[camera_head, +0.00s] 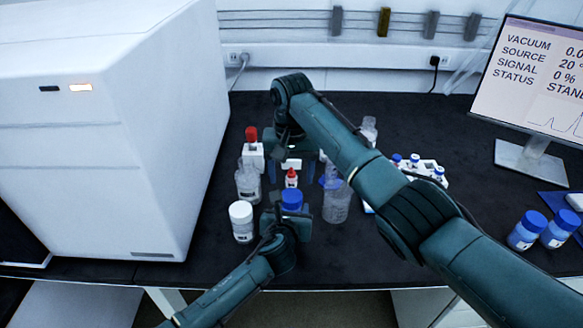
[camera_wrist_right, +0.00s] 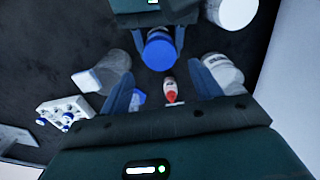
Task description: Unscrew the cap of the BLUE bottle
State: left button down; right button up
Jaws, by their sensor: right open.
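The blue bottle's cap (camera_head: 291,198) stands up in the front middle of the dark bench. My left gripper (camera_head: 290,222) has its fingers on both sides of this bottle, below the cap. The right wrist view shows the blue cap (camera_wrist_right: 160,50) near the top, between the left gripper's fingers, which look closed against it. My right gripper (camera_head: 297,168) is open, behind the blue bottle, with nothing held. In the right wrist view its fingers (camera_wrist_right: 162,92) are wide apart, with a small red-tipped bottle (camera_wrist_right: 170,92) seen between them. Most of the blue bottle's body is hidden.
A white-capped bottle (camera_head: 241,220) and a clear bottle (camera_head: 248,180) stand close on the left, a clear beaker-like vessel (camera_head: 337,203) on the right. A red-capped bottle (camera_head: 251,148) stands behind.

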aim_at(292, 195)
notch_tip(292, 195, down, 7)
jog(key=shift+r, duration=0.2)
jog(key=shift+c, duration=0.4)
jog(key=c, duration=0.9)
jog(key=n, duration=0.3)
jog(key=shift+r, duration=0.2)
jog(key=shift+r, duration=0.95)
